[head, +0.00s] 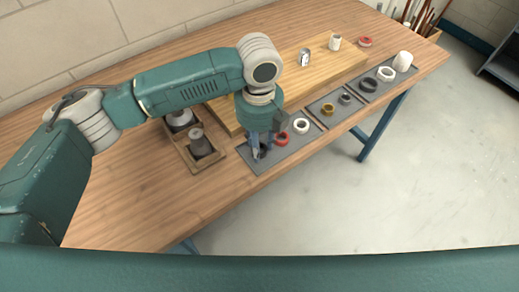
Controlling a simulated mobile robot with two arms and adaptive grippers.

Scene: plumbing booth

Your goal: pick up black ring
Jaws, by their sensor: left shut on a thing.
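My left gripper (257,152) points down at the left end of a dark grey mat (263,168) near the table's front edge. It is shut on a small dark thing, which looks like the black ring (264,153); the fingers and the arm hide much of it. I cannot tell whether the ring still touches the mat. A red ring (281,139) and a white ring (301,126) lie on the same mat, just right of the gripper. My right gripper is not in view.
More mats to the right hold a brass ring (327,109), a dark grey ring (345,99), a black ring (368,85), a white nut (386,73) and a white cylinder (403,61). A wooden board (318,72) lies behind. A wooden tray (187,156) stands left of the gripper.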

